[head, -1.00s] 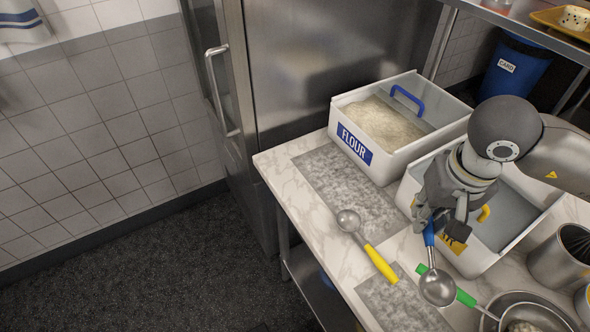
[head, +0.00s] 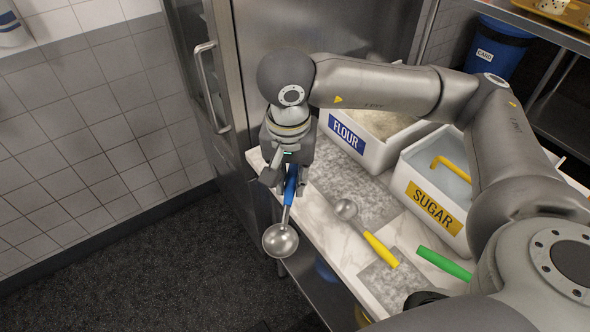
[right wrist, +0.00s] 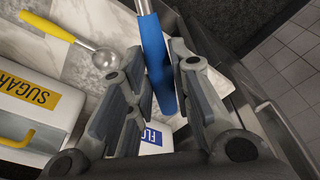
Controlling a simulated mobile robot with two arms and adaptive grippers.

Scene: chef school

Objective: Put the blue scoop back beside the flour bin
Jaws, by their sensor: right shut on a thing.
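My right gripper (head: 287,183) is shut on the blue handle of the blue scoop (head: 281,241). The scoop hangs bowl down, past the counter's left edge in the head view. In the right wrist view the blue handle (right wrist: 158,62) lies between the two fingers, and the bowl is out of frame. The white flour bin (head: 350,148), with a blue FLOUR label, stands right of the gripper; my arm covers part of it. A grey speckled patch (head: 345,188) lies on the counter in front of the bin. My left gripper is not in view.
A yellow-handled scoop (head: 378,249) lies on the counter, near a green handle (head: 443,264). The sugar bin (head: 436,209) stands right of the flour bin. A steel fridge door (head: 225,120) rises behind the counter's left end. The floor left of the counter is clear.

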